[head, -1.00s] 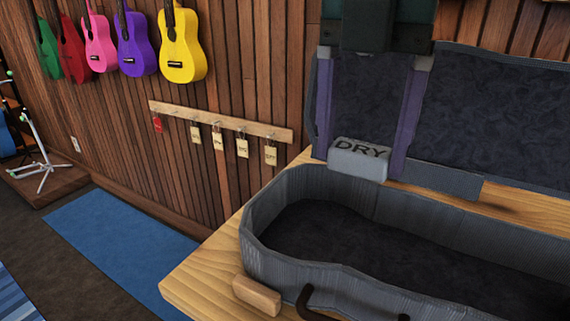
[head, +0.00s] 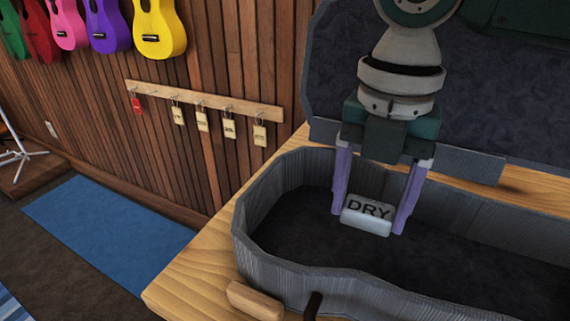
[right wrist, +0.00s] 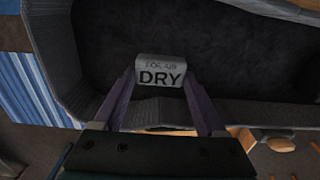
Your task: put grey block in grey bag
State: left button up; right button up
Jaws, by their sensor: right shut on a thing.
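The grey block (head: 367,215), marked DRY, is held between the purple fingers of my right gripper (head: 372,212). In the right wrist view the block (right wrist: 161,71) sits between the fingertips of the right gripper (right wrist: 160,85). The grey bag (head: 280,272) is an open, case-shaped container on the wooden table, with its lid (head: 330,75) raised at the back. The right gripper is shut on the block and shows over the bag's dark interior. I cannot tell whether the block touches the bag's floor. My left gripper is not in view.
A small wooden block (head: 255,300) lies on the table (head: 185,290) by the bag's front left. A wooden rail (head: 205,101) with hanging tags is on the wall. Colourful ukuleles (head: 158,28) hang above it. A blue mat (head: 110,240) lies on the floor.

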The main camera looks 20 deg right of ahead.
aim_at(363, 230)
notch_tip(363, 230, down, 4)
jog(key=shift+f+b, duration=0.1)
jog(key=shift+b, duration=0.45)
jog(key=shift+f, duration=0.2)
jog(key=shift+f, duration=0.2)
jog(key=o, duration=1.3)
jog(key=shift+r, duration=0.1)
